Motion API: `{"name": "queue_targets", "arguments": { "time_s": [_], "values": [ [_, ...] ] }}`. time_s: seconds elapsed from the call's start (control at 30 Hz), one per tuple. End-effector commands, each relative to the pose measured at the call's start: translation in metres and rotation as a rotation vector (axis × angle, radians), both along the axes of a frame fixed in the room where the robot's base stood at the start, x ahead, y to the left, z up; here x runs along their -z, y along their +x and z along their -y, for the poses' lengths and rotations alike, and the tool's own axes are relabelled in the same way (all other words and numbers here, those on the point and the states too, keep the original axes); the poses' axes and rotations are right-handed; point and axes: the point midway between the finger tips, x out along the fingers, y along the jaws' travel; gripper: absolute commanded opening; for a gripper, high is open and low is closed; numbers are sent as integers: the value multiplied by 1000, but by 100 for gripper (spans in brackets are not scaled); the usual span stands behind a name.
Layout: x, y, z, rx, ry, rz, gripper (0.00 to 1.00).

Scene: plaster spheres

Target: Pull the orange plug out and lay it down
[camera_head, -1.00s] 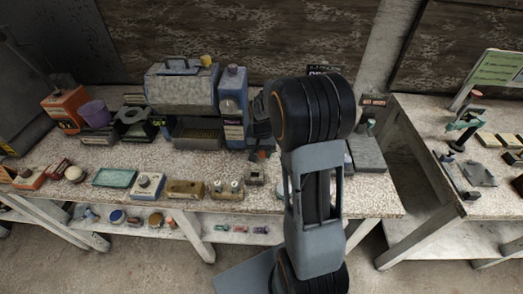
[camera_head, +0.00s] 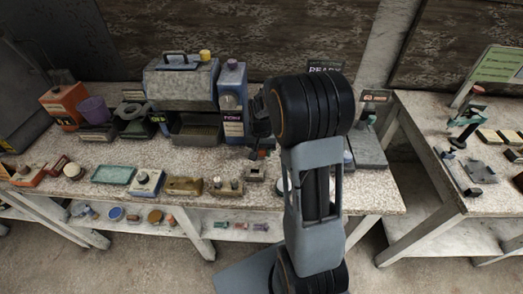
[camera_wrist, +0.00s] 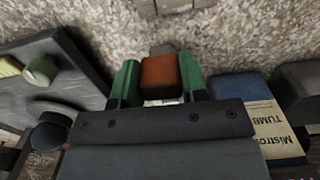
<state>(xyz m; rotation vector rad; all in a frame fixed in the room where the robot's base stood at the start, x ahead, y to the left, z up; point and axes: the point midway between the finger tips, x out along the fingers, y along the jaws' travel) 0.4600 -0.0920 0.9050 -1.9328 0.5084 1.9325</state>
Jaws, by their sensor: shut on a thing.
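In the wrist view the orange plug (camera_wrist: 159,75) sits between the green fingers of my gripper (camera_wrist: 158,80), which is shut on it. A small grey part shows just beyond the plug. In the head view the plug (camera_head: 262,154) is a small orange spot under my gripper, near a small grey block (camera_head: 255,173) on the bench. I cannot tell from this view whether the plug and block touch. My arm hides part of the bench to the right of them.
The bench (camera_head: 330,205) holds a blue bottle (camera_head: 233,105) and a grey metal box (camera_head: 181,85) behind my gripper. Several small blocks and a green tray (camera_head: 120,174) line the front edge to the left. Bare speckled bench top shows between the rows.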

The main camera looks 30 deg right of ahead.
Motion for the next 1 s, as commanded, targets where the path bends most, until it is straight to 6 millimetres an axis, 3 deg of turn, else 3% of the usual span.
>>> {"name": "queue_targets", "arguments": {
  "time_s": [1.0],
  "values": [
    [6,0,0,0,0,0,11]
  ]
}}
